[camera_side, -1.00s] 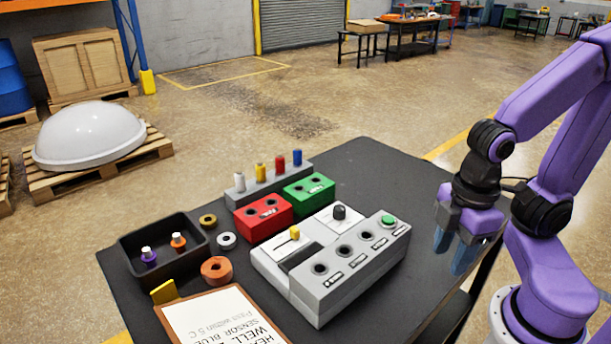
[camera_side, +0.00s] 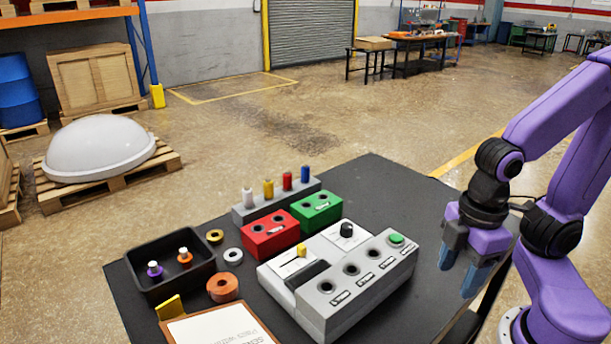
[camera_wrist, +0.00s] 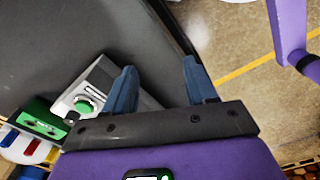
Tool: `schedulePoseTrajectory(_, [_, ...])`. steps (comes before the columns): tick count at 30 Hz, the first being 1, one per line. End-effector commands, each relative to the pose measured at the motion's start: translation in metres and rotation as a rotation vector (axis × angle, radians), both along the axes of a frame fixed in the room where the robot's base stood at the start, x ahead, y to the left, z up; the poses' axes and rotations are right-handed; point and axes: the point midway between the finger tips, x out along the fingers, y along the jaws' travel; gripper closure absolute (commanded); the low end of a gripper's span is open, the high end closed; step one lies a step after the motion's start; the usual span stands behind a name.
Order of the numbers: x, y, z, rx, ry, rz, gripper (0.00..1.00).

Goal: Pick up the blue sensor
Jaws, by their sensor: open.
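The blue sensor (camera_side: 305,174) is a small blue peg standing upright at the right end of a grey rack (camera_side: 262,207), next to red, yellow and white pegs. In the wrist view a blue peg (camera_wrist: 14,137) shows at the lower left edge. My gripper (camera_side: 459,272) is open and empty above the table's right edge, well to the right of the rack and apart from it. In the wrist view its two blue-grey fingers (camera_wrist: 160,85) are spread, with only dark table between them.
A grey control box (camera_side: 345,290) with a green button stands between my gripper and the rack. Red (camera_side: 268,236) and green (camera_side: 317,209) blocks sit before the rack. A black tray (camera_side: 130,277) holds two capped pieces. The table's far right is clear.

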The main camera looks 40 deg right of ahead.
Motion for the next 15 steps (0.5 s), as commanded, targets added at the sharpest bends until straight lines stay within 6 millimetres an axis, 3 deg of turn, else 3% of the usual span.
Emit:
schedulePoseTrajectory(5, [0.032,0.020,0.014,-0.005,-0.026,0.081,0.44])
schedulePoseTrajectory(15, [0.158,0.064,0.059,-0.075,-0.114,0.403,0.44])
